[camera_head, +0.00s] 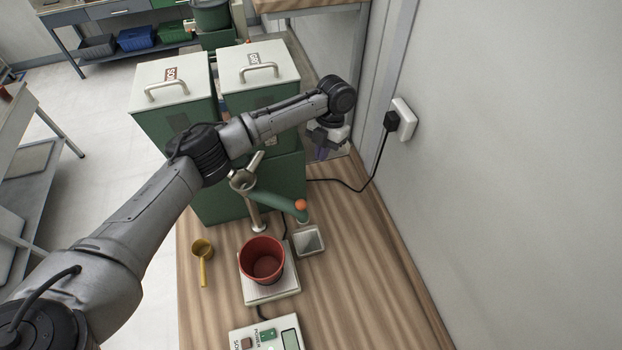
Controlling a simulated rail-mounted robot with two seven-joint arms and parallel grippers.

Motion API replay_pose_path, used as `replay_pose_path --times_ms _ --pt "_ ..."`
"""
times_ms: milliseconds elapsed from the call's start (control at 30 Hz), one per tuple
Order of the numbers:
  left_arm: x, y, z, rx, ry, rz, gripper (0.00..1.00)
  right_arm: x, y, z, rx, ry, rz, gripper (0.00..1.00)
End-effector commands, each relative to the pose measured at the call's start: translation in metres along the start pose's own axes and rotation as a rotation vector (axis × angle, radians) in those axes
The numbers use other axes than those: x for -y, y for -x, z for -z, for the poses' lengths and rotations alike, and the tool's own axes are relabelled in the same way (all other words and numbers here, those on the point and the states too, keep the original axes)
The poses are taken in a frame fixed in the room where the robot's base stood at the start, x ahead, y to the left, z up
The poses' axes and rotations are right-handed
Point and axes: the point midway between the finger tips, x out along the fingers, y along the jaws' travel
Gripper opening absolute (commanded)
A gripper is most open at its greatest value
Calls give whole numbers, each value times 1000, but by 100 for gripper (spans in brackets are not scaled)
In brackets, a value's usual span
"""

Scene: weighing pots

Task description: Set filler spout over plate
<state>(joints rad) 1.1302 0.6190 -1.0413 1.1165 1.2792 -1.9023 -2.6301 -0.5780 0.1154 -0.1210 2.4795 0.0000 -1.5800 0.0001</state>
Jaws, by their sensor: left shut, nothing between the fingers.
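The green filler spout (275,202) swings out from the green machine beside a metal post. Its end, with an orange knob (301,204), points right and appears above a small square metal tray (309,240), to the right of the red pot. The pale weighing plate (272,291) carries the red pot (262,260), which is open and upright. My left arm crosses in front of the green cabinet. My left gripper (322,153) is shut and empty, behind and above the spout's orange end, apart from it. My right gripper is out of view.
Two lidded green bins (174,80) stand behind the spout. A yellow scoop (203,258) lies left of the pot. A control box (268,337) sits at the front. A wall with a plug and cable bounds the right side. The wooden table (370,290) is clear at right.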

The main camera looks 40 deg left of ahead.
Motion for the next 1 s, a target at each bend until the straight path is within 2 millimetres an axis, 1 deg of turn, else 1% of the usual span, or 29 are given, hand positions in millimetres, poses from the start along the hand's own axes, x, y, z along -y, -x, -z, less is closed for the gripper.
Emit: replay_pose_path --times_ms 100,400,567,667,767,1000 --pt "-3 3 -1 -1 -9 1 0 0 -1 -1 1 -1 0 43" --pt "-3 4 -1 -1 -10 1 0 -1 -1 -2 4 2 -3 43" --pt "-4 -3 0 -3 -9 0 0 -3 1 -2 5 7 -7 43" --pt "-4 -14 0 -4 -9 0 0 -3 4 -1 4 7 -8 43" --pt "-4 -31 0 -5 -9 0 0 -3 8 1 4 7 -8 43" --pt "-3 -77 1 -5 -8 0 0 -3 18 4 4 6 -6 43"
